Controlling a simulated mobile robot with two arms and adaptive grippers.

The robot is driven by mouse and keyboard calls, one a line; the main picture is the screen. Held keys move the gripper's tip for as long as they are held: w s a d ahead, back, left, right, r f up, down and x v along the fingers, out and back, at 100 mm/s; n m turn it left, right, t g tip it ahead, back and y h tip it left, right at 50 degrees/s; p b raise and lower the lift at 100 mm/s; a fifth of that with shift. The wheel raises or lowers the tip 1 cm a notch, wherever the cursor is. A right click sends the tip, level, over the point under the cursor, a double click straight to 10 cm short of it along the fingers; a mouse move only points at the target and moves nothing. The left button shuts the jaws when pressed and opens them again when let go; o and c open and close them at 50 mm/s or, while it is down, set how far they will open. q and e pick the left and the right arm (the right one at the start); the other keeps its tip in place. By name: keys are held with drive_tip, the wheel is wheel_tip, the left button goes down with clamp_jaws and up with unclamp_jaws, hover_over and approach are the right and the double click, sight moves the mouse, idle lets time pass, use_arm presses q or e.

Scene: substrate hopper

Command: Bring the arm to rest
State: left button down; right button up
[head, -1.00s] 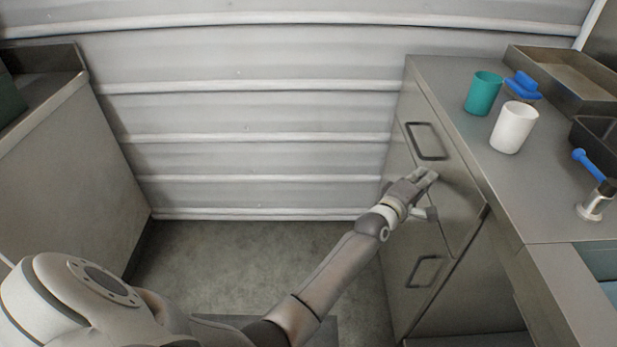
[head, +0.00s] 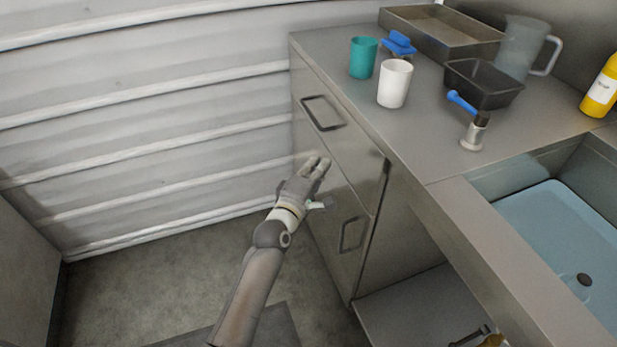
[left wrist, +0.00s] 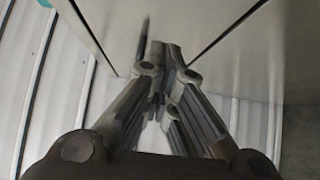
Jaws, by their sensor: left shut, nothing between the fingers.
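My left arm reaches up from the bottom of the head view. Its gripper (head: 317,166) is shut and empty, in front of the drawer fronts of the metal cabinet (head: 335,165). In the left wrist view the fingers (left wrist: 165,55) come together with nothing between them, and a pale cabinet front is close beyond them. I cannot tell from the frames whether the fingers touch the cabinet. My right gripper is not in view.
The counter holds a teal cup (head: 363,57), a white cup (head: 394,84), a blue-handled brush (head: 399,43), a metal tray (head: 440,36), a black pan (head: 484,84), a jug (head: 524,48) and a yellow bottle (head: 602,92). A sink (head: 560,215) is at right. Floor (head: 140,285) is clear at left.

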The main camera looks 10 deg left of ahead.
use_arm(q)
drive_tip(key=s+a+f+m+g+y, duration=0.15)
drive_tip(key=s+f+m+g, duration=0.4)
drive_tip(key=s+f, duration=0.85)
drive_tip(key=s+a+f+m+g, duration=0.2)
drive_tip(key=s+f+m+g, duration=0.6)
drive_tip(key=f, duration=0.9)
drive_tip(key=s+a+f+m+g+y, duration=0.15)
drive_tip(key=s+f, duration=0.25)
drive_tip(key=s, duration=0.4)
drive_tip(key=s+a+f+m, duration=0.2)
drive_tip(key=s+f, duration=0.2)
drive_tip(key=s, duration=0.3)
drive_tip(key=s+a+p, duration=0.2)
drive_tip(key=s+p, duration=0.6)
drive_tip(key=s, duration=0.1)
drive_tip(key=s+a+m+g+p, duration=0.1)
drive_tip(key=s+a+p, duration=0.1)
drive_tip(key=s+p, duration=0.5)
drive_tip(key=s, duration=0.3)
drive_tip(key=shift+a+f+g+p, duration=0.15)
drive_tip(key=shift+f+g+p, duration=0.15)
drive_tip(key=shift+p, duration=0.1)
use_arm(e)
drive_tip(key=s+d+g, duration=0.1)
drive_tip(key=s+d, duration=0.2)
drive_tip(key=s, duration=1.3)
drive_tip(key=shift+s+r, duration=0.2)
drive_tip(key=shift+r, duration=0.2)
